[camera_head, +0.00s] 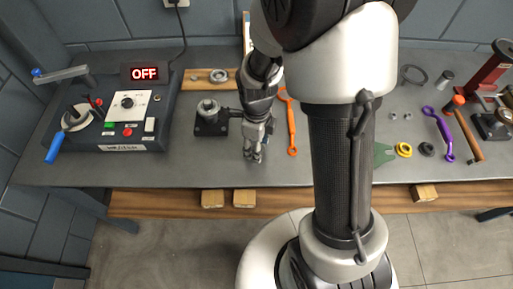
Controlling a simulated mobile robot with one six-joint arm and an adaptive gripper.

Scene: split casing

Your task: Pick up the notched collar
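I cannot tell for certain which part is the notched collar. A grey ring-shaped part (218,76) lies on a wooden board at the back of the bench. A dark open-looking ring (413,75) lies at the back right. Any notch is too small to make out. My gripper (253,157) points down over the front middle of the bench, in front of the grey ring and right of a black block. Its fingers are small in this view, and I cannot tell how far apart they are. No part shows clearly between them.
A black fixture block (211,124) with a round metal part stands left of my gripper. A control box (127,104) with an OFF display is farther left. An orange wrench (291,128) lies to the right. A yellow ring (404,149), purple wrench (441,133) and hammer (468,135) lie at right.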

